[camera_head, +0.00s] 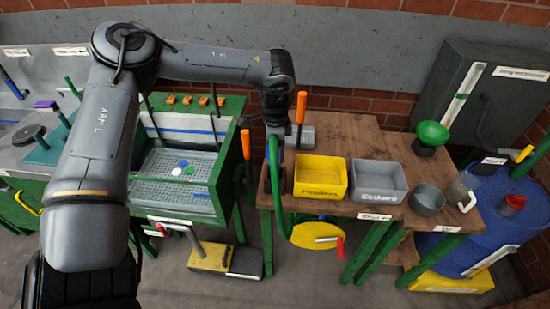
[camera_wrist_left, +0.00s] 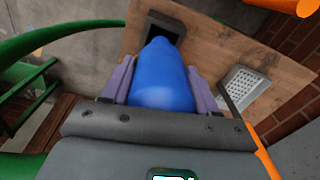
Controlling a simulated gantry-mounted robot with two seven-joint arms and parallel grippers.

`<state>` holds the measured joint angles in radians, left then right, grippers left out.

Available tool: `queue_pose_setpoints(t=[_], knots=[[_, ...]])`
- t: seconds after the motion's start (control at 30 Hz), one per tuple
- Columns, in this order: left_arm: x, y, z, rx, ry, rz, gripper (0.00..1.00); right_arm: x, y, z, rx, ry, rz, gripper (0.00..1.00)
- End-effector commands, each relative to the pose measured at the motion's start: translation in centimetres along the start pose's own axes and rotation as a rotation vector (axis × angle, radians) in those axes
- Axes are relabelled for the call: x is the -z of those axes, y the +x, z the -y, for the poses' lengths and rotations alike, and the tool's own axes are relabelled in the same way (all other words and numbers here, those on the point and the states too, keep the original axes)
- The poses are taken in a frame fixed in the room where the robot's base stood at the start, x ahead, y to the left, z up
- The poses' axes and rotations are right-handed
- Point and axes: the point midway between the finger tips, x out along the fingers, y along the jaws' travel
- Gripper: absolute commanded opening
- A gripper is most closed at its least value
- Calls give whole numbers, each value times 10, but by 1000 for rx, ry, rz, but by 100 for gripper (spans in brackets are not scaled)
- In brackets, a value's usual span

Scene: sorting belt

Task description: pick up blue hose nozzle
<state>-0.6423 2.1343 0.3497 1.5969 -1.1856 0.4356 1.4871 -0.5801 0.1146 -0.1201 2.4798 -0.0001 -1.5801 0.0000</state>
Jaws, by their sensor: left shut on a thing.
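The blue hose nozzle (camera_wrist_left: 162,80) fills the middle of the left wrist view, between the two purple finger pads of my left gripper (camera_wrist_left: 163,88). The gripper is shut on it, with a pad against each side. The nozzle's narrower end overlaps a dark square holder (camera_wrist_left: 177,26) at the wooden table's edge; I cannot tell whether it sits inside. In the head view my left gripper (camera_head: 275,140) is above the table's left end, and the nozzle is hard to make out there. A green hose (camera_head: 275,185) hangs in a loop below it. My right gripper is not in view.
A yellow bin (camera_head: 320,190), a grey bin (camera_head: 378,195) and a round grey pot (camera_head: 427,207) stand on the wooden table (camera_head: 350,135), right of the gripper. Orange-handled tools (camera_head: 246,145) are close by on the left. A green-framed sink (camera_head: 165,195) stands further left.

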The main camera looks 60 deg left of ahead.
Motion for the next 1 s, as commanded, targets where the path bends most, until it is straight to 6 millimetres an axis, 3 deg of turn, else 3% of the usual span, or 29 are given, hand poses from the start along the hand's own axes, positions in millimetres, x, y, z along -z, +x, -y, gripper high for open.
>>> queue_pose_setpoints(t=[0.03, 0.2, 0.5, 0.73, 1.0], knots=[[2, -19, 1, 6, 1, -5, 23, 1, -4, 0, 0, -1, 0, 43], [2, -70, 1, 7, 0, -5, 23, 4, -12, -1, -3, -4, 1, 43], [1, -151, 0, 5, 0, -3, 23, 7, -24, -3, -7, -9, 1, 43], [1, -190, 0, 3, -1, -1, 23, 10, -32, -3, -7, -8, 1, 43], [0, -209, 0, 2, 1, -2, 23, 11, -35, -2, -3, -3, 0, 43]])
